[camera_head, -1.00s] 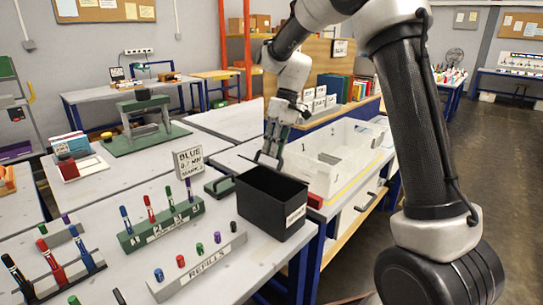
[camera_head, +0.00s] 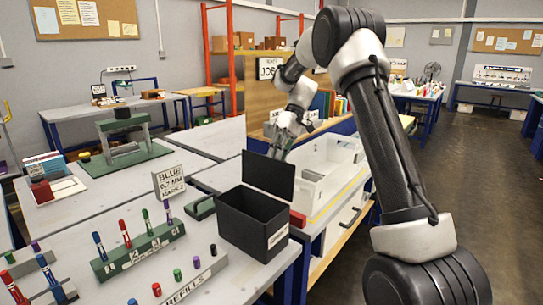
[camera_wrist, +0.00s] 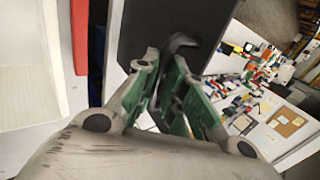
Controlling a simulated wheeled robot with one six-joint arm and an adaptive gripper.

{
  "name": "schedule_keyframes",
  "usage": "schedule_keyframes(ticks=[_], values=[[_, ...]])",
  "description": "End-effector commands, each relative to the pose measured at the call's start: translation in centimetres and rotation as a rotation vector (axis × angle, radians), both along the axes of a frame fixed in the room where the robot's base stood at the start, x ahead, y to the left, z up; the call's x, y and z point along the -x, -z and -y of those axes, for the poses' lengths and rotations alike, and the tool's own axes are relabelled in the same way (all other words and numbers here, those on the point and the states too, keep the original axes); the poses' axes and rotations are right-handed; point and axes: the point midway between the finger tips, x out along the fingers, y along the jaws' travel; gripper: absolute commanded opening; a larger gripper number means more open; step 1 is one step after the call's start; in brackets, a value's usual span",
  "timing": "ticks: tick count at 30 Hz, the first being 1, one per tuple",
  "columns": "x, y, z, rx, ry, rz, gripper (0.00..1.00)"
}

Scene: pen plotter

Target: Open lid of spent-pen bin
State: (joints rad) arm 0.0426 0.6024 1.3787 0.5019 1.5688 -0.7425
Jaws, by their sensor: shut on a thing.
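The black spent-pen bin (camera_head: 262,235) stands at the right edge of the grey bench, with a pale label on its front. Its black lid (camera_head: 268,176) stands raised, nearly upright, along the bin's back edge, and the bin's dark inside shows. My gripper (camera_head: 279,152) is behind the lid's upper part, partly hidden by it. In the wrist view the green-padded fingers (camera_wrist: 168,78) are shut on the dark handle (camera_wrist: 182,42) of the lid, whose dark face (camera_wrist: 150,25) fills the upper middle. The exact contact is hard to make out.
A white tray (camera_head: 318,190) and a red block (camera_head: 297,218) are just right of the bin. A green-handled item (camera_head: 201,208), a sign (camera_head: 169,181) and a green pen rack (camera_head: 138,253) stand to the left.

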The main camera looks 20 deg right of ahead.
Motion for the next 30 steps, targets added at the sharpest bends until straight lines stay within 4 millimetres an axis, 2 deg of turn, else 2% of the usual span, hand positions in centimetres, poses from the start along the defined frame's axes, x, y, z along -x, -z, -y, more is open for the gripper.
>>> schedule_keyframes(ticks=[1, 9, 27, 28, 30], values=[[0.1, 0.7, 0.2, 0.0, 0.002, -0.015, 0.0], [-0.6, 1.4, 1.2, 0.0, 0.0, -0.016, 0.0], [-0.9, 1.8, 1.8, 0.005, 0.005, -0.011, 0.0], [-0.9, 1.8, 1.8, 0.005, 0.005, -0.011, 0.14], [-0.9, 1.8, 1.8, 0.005, 0.005, -0.011, 0.26]])
